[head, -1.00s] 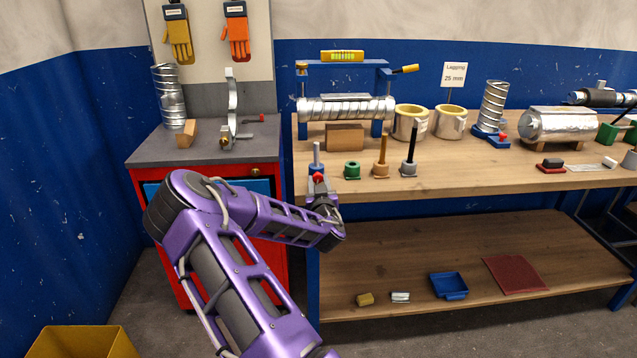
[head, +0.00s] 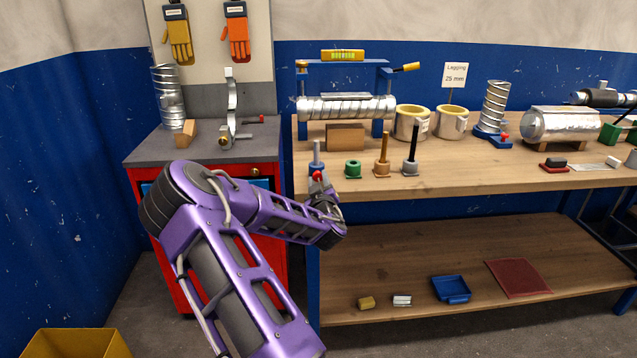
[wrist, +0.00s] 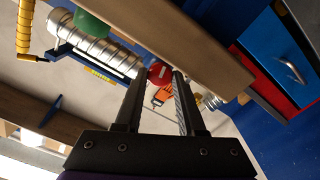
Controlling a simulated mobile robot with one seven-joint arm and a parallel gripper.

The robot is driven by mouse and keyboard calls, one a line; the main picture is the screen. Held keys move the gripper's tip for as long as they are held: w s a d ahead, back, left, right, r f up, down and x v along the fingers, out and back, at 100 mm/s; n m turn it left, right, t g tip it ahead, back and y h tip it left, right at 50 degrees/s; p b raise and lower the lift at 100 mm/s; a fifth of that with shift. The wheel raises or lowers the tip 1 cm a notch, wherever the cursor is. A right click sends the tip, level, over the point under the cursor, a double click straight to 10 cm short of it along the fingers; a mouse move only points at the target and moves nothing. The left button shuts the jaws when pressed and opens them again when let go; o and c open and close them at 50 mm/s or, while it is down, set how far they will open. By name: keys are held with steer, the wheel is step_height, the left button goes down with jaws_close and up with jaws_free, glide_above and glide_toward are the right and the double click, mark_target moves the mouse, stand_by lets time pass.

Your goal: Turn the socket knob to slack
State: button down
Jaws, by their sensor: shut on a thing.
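The socket knob (head: 317,177) is red and sits at the front edge of the workbench, on a blue socket (head: 316,167) with an upright grey post (head: 317,152). In the wrist view the red knob (wrist: 160,73) shows a pale mark on its face and lies between my two fingertips. My gripper (head: 320,184) is shut on the knob; it also shows in the wrist view (wrist: 159,75). My fingers hide the knob's sides. The knob's setting cannot be read.
Green (head: 353,169), tan (head: 382,160) and grey (head: 411,158) holders stand right of the knob along the bench edge. Behind them a spiral duct (head: 345,108) lies in a blue frame. A grey-topped red cabinet (head: 200,145) stands left.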

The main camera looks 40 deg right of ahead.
steer(key=c, duration=0.5)
jaws_free()
steer(key=shift+s, duration=0.1)
steer(key=v, duration=1.7)
steer(key=shift+s, duration=0.15)
